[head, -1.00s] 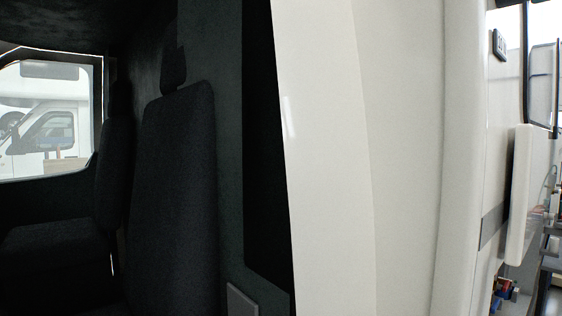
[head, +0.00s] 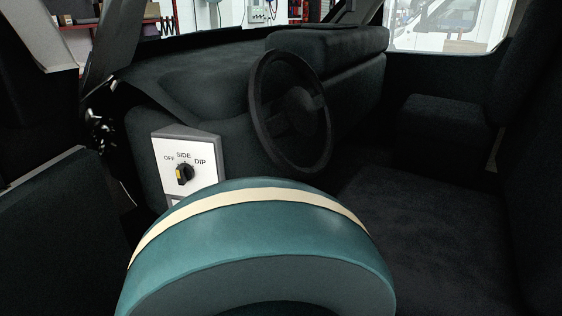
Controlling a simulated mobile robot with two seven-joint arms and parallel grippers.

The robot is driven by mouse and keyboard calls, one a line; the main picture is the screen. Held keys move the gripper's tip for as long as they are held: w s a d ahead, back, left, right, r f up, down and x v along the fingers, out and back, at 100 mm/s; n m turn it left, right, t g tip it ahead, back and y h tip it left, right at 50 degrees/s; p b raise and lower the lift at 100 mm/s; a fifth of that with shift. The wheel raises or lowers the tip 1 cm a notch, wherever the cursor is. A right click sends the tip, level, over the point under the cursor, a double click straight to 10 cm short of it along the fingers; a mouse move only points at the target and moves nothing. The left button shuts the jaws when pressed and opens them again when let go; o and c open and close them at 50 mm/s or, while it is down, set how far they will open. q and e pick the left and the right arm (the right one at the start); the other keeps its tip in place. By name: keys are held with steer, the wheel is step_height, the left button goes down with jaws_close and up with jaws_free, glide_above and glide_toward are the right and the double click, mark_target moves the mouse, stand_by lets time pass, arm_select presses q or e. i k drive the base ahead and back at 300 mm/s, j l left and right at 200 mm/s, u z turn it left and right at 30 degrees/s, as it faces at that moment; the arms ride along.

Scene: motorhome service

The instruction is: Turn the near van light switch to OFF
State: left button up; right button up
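The near van light switch is a white panel (head: 203,180) on the dark dash, left of the steering wheel. It is marked OFF, SIDE and DIP from left to right. Its black knob (head: 185,174) with a yellow mark sits below the labels. The knob is small, and I cannot tell for certain which label it points to. Neither of my grippers is in the head view. A teal, rounded part of my own body with a cream band fills the lower middle and hides the area just below the switch.
The black steering wheel (head: 290,112) stands right of the switch. The dark dash (head: 200,80) runs behind it. A dark seat cushion (head: 430,225) is at the right. The open door (head: 50,215) is at the left. Free space shows in front of the switch panel.

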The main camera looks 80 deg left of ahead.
mark_target(184, 172)
steer(key=u, duration=3.2)
